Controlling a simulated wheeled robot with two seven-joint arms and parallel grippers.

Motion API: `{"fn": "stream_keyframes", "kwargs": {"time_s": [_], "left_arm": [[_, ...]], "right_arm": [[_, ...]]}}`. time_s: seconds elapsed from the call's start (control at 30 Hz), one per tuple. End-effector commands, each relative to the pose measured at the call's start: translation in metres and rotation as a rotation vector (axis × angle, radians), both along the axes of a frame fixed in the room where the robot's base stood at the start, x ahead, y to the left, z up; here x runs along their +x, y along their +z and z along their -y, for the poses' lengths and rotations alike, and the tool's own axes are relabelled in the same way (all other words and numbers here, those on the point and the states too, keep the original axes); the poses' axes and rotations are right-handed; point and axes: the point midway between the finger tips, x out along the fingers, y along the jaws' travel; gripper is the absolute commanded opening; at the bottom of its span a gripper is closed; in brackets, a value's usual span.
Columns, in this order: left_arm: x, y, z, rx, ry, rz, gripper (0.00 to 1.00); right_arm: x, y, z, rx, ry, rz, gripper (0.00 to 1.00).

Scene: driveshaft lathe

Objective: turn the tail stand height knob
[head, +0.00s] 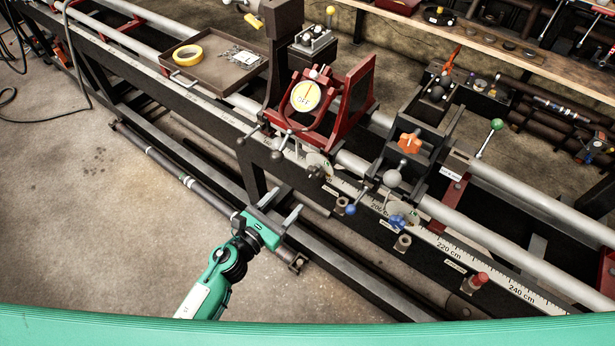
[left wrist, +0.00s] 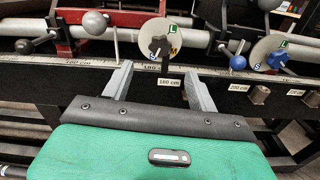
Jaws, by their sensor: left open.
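My left gripper (head: 279,206) is open and empty in front of the lathe's lower rail. A second dial with a blue star knob (head: 398,222) is farther right, below the black stand (head: 412,170) with an orange knob (head: 409,142). No label shows which one is the tail stand height knob. My right gripper is not in view.
Ball-ended levers (head: 392,178) stick out nearby. A scale strip (head: 450,249) runs along the front. A tray with yellow tape (head: 188,55) is at the back left.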

Motion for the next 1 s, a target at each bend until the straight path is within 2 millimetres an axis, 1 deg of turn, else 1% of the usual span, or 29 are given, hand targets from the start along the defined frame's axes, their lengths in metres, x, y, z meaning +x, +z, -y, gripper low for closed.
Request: {"fn": "stream_keyframes", "kwargs": {"time_s": [0.03, 0.2, 0.4, 0.6, 0.9, 0.97, 1.0], "left_arm": [[0.01, 0.004, 0.008, -0.002, 0.0, 0.001, 0.59], [0.039, 0.003, 0.029, -0.004, 0.0, -0.002, 0.59], [0.065, 0.001, 0.048, -0.003, 0.0, -0.002, 0.59], [0.077, 0.0, 0.056, -0.002, 0.0, -0.002, 0.59], [0.078, 0.0, 0.057, -0.002, 0.0, -0.003, 0.59], [0.078, 0.0, 0.057, -0.002, 0.0, -0.003, 0.47], [0.078, 0.0, 0.057, -0.002, 0.0, -0.003, 0.4]], "right_arm": [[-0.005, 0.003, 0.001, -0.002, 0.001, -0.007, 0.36], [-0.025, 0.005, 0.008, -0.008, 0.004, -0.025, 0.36], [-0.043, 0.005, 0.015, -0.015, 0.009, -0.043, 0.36], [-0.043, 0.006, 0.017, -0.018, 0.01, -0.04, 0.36], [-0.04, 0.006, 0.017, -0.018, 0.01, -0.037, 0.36], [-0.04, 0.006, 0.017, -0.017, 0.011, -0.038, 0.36], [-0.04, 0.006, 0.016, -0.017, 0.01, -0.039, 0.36]]}}
